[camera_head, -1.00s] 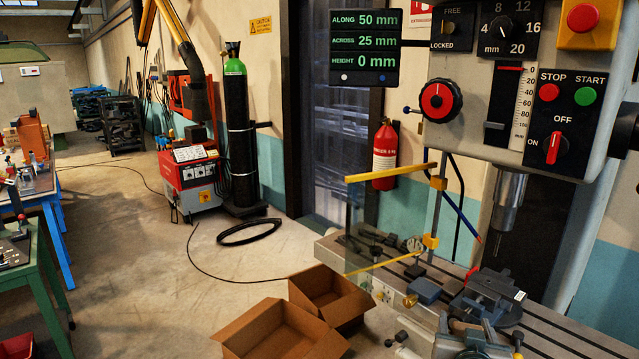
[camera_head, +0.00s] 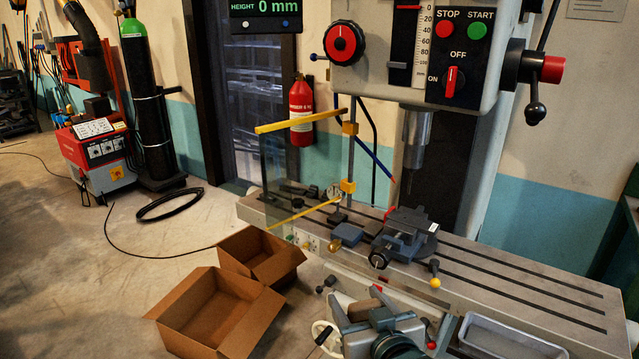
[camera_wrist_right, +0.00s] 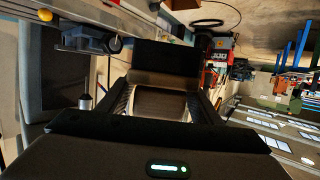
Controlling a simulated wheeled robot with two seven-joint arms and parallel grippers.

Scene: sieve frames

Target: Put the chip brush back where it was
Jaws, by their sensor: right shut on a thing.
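My right gripper (camera_head: 362,312) is at the bottom middle of the head view, in front of the machine table. It is shut on a small brownish piece (camera_head: 364,309), which I take to be part of the chip brush. In the right wrist view the jaws (camera_wrist_right: 160,104) hold a grey-tan piece, with a dark block beyond it; the shape of the brush is not clear there. The drill's machine table (camera_head: 520,270) carries a grey vise (camera_head: 408,232). My left gripper is not in view.
Two open cardboard boxes, a front one (camera_head: 205,310) and a rear one (camera_head: 258,250), stand left of the gripper. A clear guard with yellow bars (camera_head: 300,120) stands over the table's left part. A grey tray (camera_head: 505,338) lies at bottom right. The table's right part is bare.

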